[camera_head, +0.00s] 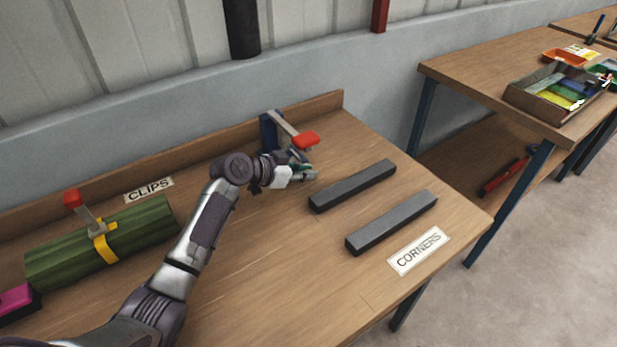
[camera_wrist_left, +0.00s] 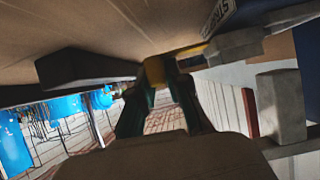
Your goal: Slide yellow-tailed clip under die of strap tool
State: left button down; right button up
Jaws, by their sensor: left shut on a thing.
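My left gripper (camera_head: 304,173) is beside the strap tool (camera_head: 282,131), which has a blue body, a grey arm and a red handle, at the back right of the near bench. In the left wrist view, the green fingers (camera_wrist_left: 160,88) are shut on a small yellow piece, the clip's yellow tail (camera_wrist_left: 155,70). The clip's metal part cannot be made out clearly. A grey block of the strap tool (camera_wrist_left: 236,46) is just right of the fingertips there. Whether the clip is under the die cannot be told. My right gripper is out of view.
Two dark grey bars (camera_head: 353,186) lie right of the gripper, near a CORNERS label (camera_head: 418,250). A green bundle (camera_head: 60,255) with a yellow strap and a red-handled clamp lies at the left, by a CLIPS label (camera_head: 149,190). A low back edge (camera_head: 200,165) runs behind.

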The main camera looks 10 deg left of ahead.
pick_arm(q)
jog(key=shift+w+a+f+b, duration=0.1)
jog(key=shift+w+a+b, duration=0.85)
jog(key=shift+b, duration=0.1)
jog(key=shift+w+a, duration=0.25)
jog(key=shift+w+a+b, duration=0.1)
jog(key=shift+b, duration=0.2)
jog(key=c, duration=1.1)
grip_release()
jog(key=shift+o, duration=0.2)
